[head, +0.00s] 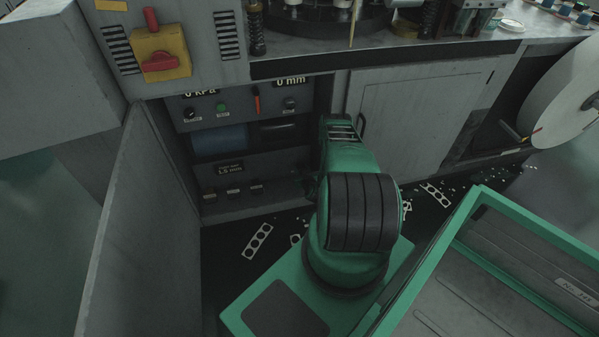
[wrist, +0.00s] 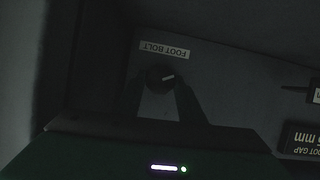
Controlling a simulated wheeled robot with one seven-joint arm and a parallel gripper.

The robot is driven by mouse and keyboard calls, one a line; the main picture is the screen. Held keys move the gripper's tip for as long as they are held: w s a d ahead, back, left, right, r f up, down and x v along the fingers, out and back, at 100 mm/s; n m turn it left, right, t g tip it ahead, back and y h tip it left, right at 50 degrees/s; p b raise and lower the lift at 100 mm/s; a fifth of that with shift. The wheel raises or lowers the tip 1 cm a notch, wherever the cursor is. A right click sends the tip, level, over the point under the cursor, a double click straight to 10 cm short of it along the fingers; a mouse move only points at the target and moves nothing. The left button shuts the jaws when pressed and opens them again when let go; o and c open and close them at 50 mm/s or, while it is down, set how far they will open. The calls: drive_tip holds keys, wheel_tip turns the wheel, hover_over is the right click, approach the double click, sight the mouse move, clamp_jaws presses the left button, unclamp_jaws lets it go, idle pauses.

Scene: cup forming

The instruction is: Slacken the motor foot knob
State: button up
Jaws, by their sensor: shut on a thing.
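The motor foot knob (wrist: 160,75) is a small dark round knob with a pale pointer mark, in the upper middle of the wrist view. A white label reading FOOT BOLT (wrist: 166,50), upside down in the picture, sits beside it on the grey panel. My gripper (wrist: 159,86) is shut on the knob, one dark finger on each side. In the head view my green arm reaches into the open cabinet and hides both the knob and the gripper.
In the head view, the open cabinet door (head: 145,225) stands at the left. Inside, a small display (head: 230,168) reads 1.5 mm. A yellow switch box with a red handle (head: 160,62) is above. Punched strips (head: 257,240) lie on the floor. A closed grey door (head: 415,108) is at right.

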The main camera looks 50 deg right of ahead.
drive_tip(key=n+h, duration=0.1)
drive_tip(key=n, duration=0.1)
drive_tip(key=w+a+n+h, duration=0.1)
drive_tip(key=shift+n+g, duration=0.4)
drive_tip(key=n+h, duration=0.1)
drive_tip(key=n, duration=0.1)
drive_tip(key=n+h, duration=0.1)
drive_tip(key=shift+a+f+g+h, duration=0.1)
drive_tip(key=shift+f+g+h, duration=0.15)
drive_tip(key=shift+g+h, duration=0.05)
drive_tip(key=shift+s+a+f+n, duration=0.1)
drive_tip(key=shift+s+n, duration=0.05)
drive_tip(key=shift+n, duration=0.25)
drive_tip(key=o, duration=0.9)
drive_tip(key=shift+o, duration=0.7)
drive_tip(key=shift+d, duration=0.2)
drive_tip(key=v, duration=1.1)
